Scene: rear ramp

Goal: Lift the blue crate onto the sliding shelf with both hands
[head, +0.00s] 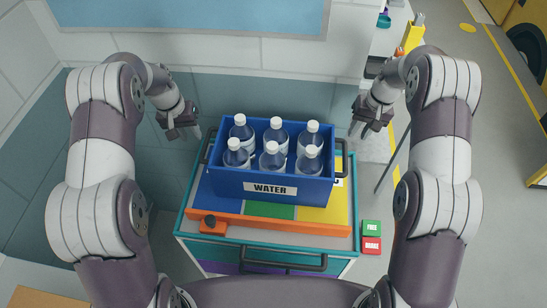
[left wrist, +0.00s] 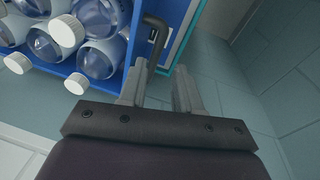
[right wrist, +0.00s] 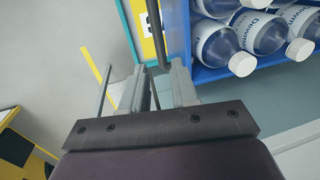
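The blue crate (head: 270,188), labelled WATER and holding several capped bottles, sits level on a cart top with blue, green and yellow panels and an orange front strip (head: 270,223). I cannot tell whether this is the sliding shelf. My left gripper (head: 186,136) is open and empty, off the crate's left end; in the left wrist view the dark handle (left wrist: 157,35) lies just beyond its fingertips. My right gripper (head: 358,133) is open and empty, off the right end; in the right wrist view that handle (right wrist: 155,30) lies just beyond its fingertips. Neither visibly touches the crate.
A tiled wall stands behind. A yellow-lined floor is at right.

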